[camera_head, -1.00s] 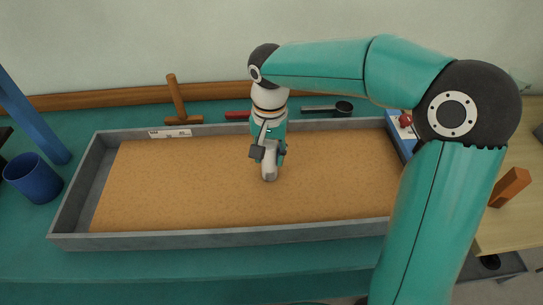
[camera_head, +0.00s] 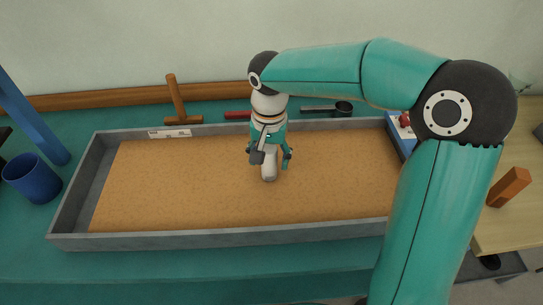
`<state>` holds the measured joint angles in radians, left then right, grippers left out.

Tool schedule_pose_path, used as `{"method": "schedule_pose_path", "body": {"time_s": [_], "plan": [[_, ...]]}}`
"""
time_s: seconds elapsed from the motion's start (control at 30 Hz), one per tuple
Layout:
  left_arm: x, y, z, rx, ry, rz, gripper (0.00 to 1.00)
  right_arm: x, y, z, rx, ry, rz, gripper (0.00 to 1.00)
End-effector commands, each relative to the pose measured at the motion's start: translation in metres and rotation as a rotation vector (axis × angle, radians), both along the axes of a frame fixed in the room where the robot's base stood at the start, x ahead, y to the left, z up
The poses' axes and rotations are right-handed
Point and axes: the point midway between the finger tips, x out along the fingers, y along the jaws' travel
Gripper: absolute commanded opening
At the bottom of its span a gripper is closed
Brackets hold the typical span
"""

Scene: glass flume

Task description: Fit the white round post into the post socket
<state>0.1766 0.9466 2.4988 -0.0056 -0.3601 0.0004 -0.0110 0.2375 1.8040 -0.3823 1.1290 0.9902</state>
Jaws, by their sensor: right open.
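The white round post (camera_head: 269,165) stands about upright in the sand-filled tray (camera_head: 215,239), near the middle. My right gripper (camera_head: 272,157) is just above and around it, pointing down. Its fingers are spread to either side of the post, and its body hides the post's upper part. I cannot make out the post socket; the post's foot covers that spot, so I cannot tell how deep the post sits. My left gripper is not in view.
A brown T-shaped tool (camera_head: 178,101), a red-handled item (camera_head: 237,115) and a dark scoop (camera_head: 342,108) lie behind the tray. A blue cup (camera_head: 32,180) stands left. An orange block (camera_head: 508,187) is on the wooden surface at right. The sand is otherwise clear.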

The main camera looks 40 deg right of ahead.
Motion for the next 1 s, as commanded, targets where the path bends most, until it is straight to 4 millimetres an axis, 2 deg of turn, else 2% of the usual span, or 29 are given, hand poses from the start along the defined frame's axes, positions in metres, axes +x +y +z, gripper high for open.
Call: {"method": "schedule_pose_path", "body": {"time_s": [0.17, 0.6, 0.8, 1.0], "plan": [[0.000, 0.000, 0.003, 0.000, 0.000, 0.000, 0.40, 0.001, 0.000, 0.018, -0.001, -0.004, -0.001, 0.64], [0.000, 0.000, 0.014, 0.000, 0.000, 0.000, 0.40, 0.000, -0.001, 0.102, 0.000, -0.004, -0.001, 0.64], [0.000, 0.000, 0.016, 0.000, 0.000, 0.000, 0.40, -0.001, -0.001, 0.119, 0.000, -0.001, -0.001, 0.64], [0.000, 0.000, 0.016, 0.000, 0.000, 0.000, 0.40, -0.001, -0.001, 0.121, 0.001, -0.001, -0.001, 0.64]]}}
